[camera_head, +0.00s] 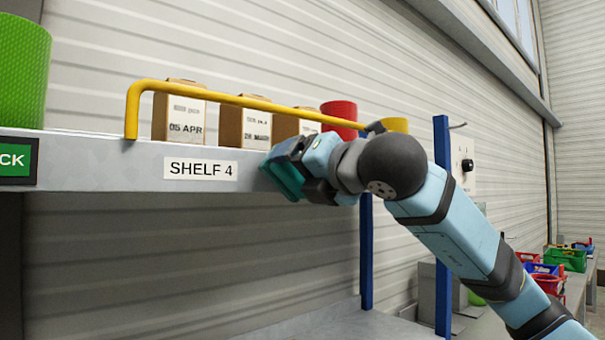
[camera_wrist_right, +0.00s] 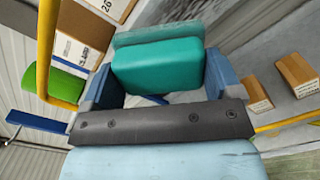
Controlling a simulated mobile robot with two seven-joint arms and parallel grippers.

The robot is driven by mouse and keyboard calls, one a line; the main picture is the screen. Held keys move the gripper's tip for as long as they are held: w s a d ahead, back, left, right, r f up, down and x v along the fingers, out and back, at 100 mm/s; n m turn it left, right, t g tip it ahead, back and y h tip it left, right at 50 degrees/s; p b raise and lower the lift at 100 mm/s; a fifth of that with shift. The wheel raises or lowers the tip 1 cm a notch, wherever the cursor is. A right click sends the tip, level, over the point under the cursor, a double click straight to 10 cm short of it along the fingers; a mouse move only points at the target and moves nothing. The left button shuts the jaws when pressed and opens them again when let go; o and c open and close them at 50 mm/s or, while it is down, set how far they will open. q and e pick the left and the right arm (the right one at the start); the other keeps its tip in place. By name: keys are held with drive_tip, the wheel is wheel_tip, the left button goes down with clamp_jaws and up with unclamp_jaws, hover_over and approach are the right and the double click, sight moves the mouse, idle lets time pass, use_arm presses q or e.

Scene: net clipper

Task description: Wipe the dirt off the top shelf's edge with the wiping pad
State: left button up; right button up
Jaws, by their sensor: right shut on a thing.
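The teal wiping pad (camera_head: 281,174) is at the front edge of the top shelf (camera_head: 100,165), just right of the "SHELF 4" label (camera_head: 200,169). I cannot tell whether it presses on the edge. My right gripper (camera_head: 296,160) is shut on the pad, reaching in from the right. In the right wrist view the pad (camera_wrist_right: 158,66) sits between the two blue-grey fingers (camera_wrist_right: 160,85). The edge behind the pad and gripper is hidden. No distinct dirt stands out on the visible edge, only faint paler marks left of the label. My left gripper is not in view.
A yellow rail (camera_head: 230,97) runs above the shelf's front edge, close over my right gripper. Behind it stand several cardboard boxes (camera_head: 179,112), a red container (camera_head: 339,115) and a green bin (camera_head: 22,75). A blue post (camera_head: 442,220) rises behind my right arm.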

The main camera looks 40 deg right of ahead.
drive_tip(key=shift+w, duration=0.75)
drive_tip(key=shift+d+f+b, duration=0.2)
drive_tip(key=shift+d+b, duration=0.55)
drive_tip(key=shift+b, duration=0.35)
drive_tip(key=shift+d+r+b, duration=0.15)
drive_tip(key=shift+d+b, duration=0.4)
drive_tip(key=shift+d, duration=0.5)
drive_tip(key=shift+w+d+b, duration=0.15)
drive_tip(key=shift+d+b, duration=0.25)
drive_tip(key=shift+d, duration=0.05)
drive_tip(key=shift+d+b, duration=1.95)
drive_tip(key=shift+d, duration=2.8)
drive_tip(key=shift+a+p, duration=0.3)
drive_tip(key=shift+a, duration=6.8)
